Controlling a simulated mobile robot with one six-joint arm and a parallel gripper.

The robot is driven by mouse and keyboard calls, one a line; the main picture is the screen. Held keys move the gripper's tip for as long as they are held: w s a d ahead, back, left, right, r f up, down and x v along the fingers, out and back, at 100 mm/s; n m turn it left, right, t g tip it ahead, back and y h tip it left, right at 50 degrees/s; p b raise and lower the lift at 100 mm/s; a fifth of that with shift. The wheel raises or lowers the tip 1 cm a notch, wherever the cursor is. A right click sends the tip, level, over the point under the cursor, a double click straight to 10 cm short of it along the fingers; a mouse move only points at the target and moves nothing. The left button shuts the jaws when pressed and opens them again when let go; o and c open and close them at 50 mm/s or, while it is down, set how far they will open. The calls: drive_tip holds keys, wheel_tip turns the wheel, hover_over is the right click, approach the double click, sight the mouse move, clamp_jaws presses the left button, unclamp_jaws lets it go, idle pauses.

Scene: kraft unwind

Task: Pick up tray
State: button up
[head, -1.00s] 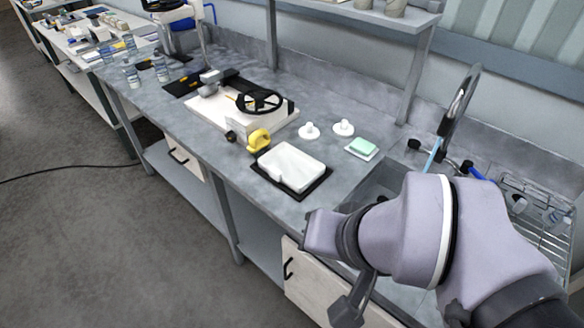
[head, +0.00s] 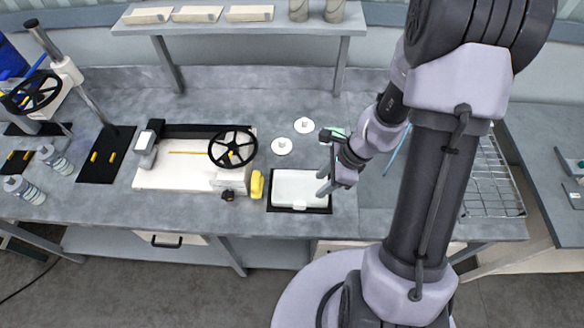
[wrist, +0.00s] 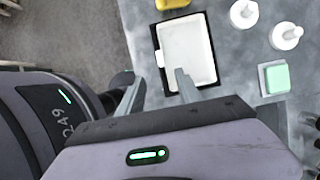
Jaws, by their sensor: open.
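The white tray (head: 299,187) lies flat on a black mat (head: 272,206) on the grey bench. In the wrist view the tray (wrist: 187,50) shows just beyond the fingertips, on its black mat (wrist: 209,20). My gripper (head: 323,179) is at the tray's right side in the head view, above or beside it; the exact gap cannot be told. In the wrist view my gripper (wrist: 157,84) is open with nothing between its fingers, one finger near the tray's lower edge and the other off to the left.
A yellow object (head: 257,184) stands left of the tray. Two white round pieces (head: 282,146) lie behind it. A green sponge-like block (wrist: 274,78) is near the gripper. A cream device with a black wheel (head: 232,149) is further left. A sink and wire rack (head: 487,185) are right.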

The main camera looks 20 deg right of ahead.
drive_tip(key=b, duration=0.4)
approach(300, 203)
drive_tip(key=x, duration=0.5)
drive_tip(key=shift+s+f, duration=0.1)
drive_tip(key=shift+f, duration=0.15)
drive_tip(key=b+x, duration=0.1)
drive_tip(key=x, duration=0.4)
drive_tip(key=shift+a+b, duration=0.1)
drive_tip(key=shift+b, duration=0.25)
drive_tip(key=shift+r, duration=0.1)
clamp_jaws()
